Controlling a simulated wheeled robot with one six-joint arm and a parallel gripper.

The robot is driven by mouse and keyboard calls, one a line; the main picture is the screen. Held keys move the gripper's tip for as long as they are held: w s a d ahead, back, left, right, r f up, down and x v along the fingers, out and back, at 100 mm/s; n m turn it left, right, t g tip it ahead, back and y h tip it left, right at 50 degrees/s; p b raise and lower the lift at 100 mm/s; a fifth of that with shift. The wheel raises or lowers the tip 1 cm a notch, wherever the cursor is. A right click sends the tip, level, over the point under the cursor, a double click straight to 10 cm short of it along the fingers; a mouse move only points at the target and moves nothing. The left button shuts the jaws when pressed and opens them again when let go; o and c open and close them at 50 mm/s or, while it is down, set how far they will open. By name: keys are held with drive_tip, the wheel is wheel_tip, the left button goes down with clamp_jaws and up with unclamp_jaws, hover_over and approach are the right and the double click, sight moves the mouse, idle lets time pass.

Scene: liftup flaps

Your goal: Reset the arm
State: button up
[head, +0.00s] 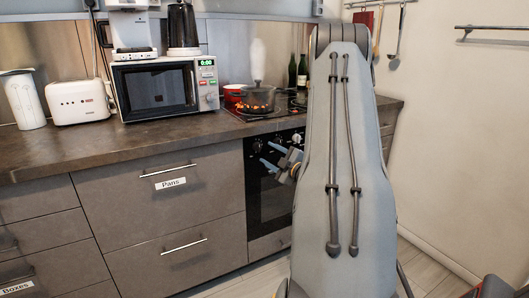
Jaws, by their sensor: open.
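My gripper (272,160) shows just left of my arm, in front of the oven (262,197) and below the counter edge. Its blue-grey fingers point left and are spread apart with nothing between them. My large grey arm link (345,170) stands upright in the middle right and hides part of the oven, counter and wall behind it. The gripper appears apart from the oven door and the drawers, though the exact gap cannot be told.
The counter (150,143) holds a kettle (22,100), a toaster (78,102), a microwave (160,87) and a steaming pot (257,98) on the stove. Closed drawers, one labelled Pans (171,183), stand left of the gripper. Some floor (430,268) is clear at right.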

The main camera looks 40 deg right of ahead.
drive_tip(key=shift+s+a, duration=0.1)
drive_tip(key=shift+s, duration=0.95)
